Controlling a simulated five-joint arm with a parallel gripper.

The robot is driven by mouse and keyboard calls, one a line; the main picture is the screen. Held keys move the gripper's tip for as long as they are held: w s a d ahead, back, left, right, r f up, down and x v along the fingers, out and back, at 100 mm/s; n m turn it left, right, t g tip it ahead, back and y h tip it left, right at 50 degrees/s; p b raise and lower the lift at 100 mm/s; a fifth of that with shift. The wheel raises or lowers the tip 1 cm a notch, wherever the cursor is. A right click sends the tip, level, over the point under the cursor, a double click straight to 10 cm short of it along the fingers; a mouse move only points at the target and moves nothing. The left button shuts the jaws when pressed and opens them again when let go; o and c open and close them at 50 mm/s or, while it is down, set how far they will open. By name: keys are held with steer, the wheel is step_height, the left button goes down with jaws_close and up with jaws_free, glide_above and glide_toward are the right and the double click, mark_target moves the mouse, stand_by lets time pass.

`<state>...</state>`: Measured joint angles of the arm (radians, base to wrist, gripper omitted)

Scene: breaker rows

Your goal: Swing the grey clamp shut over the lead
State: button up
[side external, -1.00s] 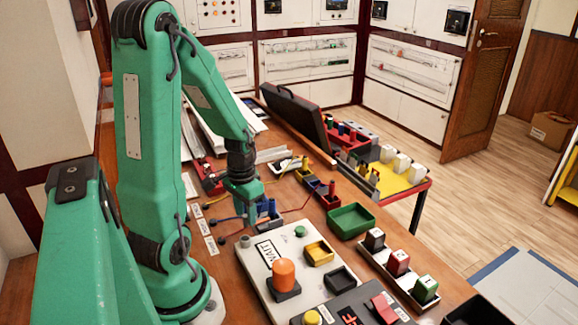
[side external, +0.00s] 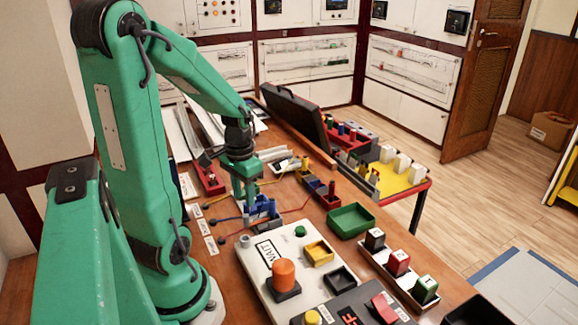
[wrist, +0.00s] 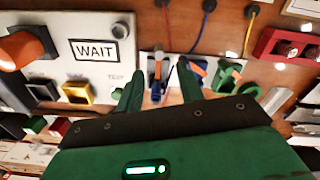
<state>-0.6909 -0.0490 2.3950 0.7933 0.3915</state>
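In the wrist view, a small upright grey piece (wrist: 157,70), which looks like the grey clamp, stands in line with the gap between my fingers. Whether it is raised or shut is not clear. A red lead (wrist: 167,30) runs to the panel just above it. In the side view, a cluster of blue terminal parts (side external: 262,208) stands on the bench at the end of the leads; the grey clamp cannot be told apart there. My gripper (wrist: 159,88) has its two green fingers apart with no object held. In the side view my gripper (side external: 246,199) hangs over the blue parts.
A blue lead (wrist: 206,22) and a yellow lead (wrist: 250,28) lie beside the red one. A white WAIT panel (side external: 262,268) with an orange knob (side external: 284,274) stands near. A green tray (side external: 351,220) and small bins lie to the right.

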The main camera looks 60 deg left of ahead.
steer(key=shift+r, duration=0.8)
steer(key=shift+d, duration=0.1)
steer(key=shift+w+d+r, duration=0.15)
steer(key=shift+d+r, duration=0.05)
steer(key=shift+r, duration=0.05)
steer(key=d+r+m+t, duration=0.1)
steer(key=d+r+t, duration=0.1)
steer(key=d+r, duration=0.3)
steer(key=d+r+m+t, duration=0.2)
steer(key=d+r, duration=0.4)
steer(key=d, duration=0.6)
steer(key=shift+w+r+t, duration=0.25)
steer(key=shift+w+t, duration=0.15)
steer(key=shift+t, duration=0.4)
